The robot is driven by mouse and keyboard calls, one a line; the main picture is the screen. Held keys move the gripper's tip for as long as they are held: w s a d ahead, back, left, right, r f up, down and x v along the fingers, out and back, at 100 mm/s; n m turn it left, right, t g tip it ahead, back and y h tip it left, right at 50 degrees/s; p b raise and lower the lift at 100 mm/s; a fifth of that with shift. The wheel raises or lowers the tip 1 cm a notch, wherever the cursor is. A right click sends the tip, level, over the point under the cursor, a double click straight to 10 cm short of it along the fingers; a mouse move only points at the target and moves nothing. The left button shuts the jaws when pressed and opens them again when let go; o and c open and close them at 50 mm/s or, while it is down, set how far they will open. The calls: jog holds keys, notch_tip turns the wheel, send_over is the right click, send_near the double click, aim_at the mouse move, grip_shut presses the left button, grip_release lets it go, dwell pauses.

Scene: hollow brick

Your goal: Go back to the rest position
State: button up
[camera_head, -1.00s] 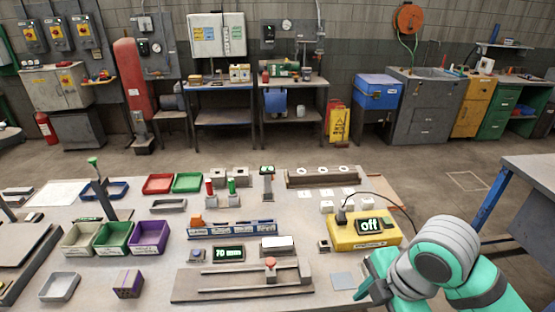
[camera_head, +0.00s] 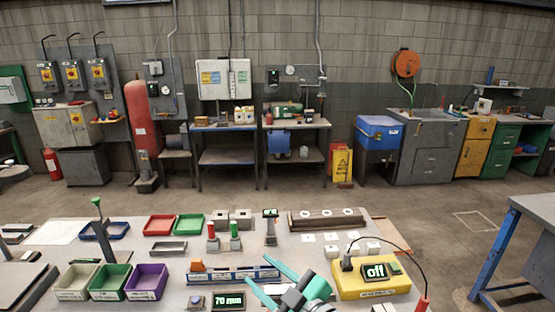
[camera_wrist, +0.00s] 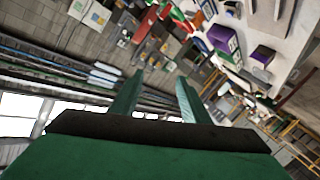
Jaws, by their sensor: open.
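My gripper (camera_head: 258,270) shows at the bottom middle of the head view, its two teal fingers apart with nothing between them. It is in front of the blue rail block (camera_head: 235,275) and left of the yellow device reading "off" (camera_head: 372,282). In the wrist view my gripper (camera_wrist: 158,80) also has spread, empty fingers. That view is tilted, with the wall and workbenches beyond the fingers. A small purple block (camera_wrist: 262,54), which looks like the brick, lies on the table near the purple bin (camera_wrist: 222,38). The block is outside the head view.
The worktable (camera_head: 325,265) holds beige, green and purple bins (camera_head: 145,282), red and green trays (camera_head: 160,225), and a display reading "70 mm" (camera_head: 229,301). A blue-legged table (camera_head: 530,215) stands at the right. Open floor lies between the worktable and the back benches.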

jog(key=s+f+m+t+h, duration=0.2)
jog(key=s+f+m+h, duration=0.4)
jog(key=f+m, duration=0.4)
jog(key=s+f+m+t+h, duration=0.2)
jog(key=s+f+m+h, duration=0.2)
jog(key=s+f+m, duration=0.5)
jog(key=s+d+f+n, duration=0.1)
jog(key=s+f+n, duration=0.1)
jog(key=s, duration=0.9)
jog(key=s+d+f+n+g, duration=0.1)
jog(key=s+f, duration=0.4)
jog(key=s, duration=0.6)
jog(key=shift+s+d+f+n, duration=0.2)
jog(key=shift+d+n, duration=0.25)
jog(key=shift+n, duration=0.75)
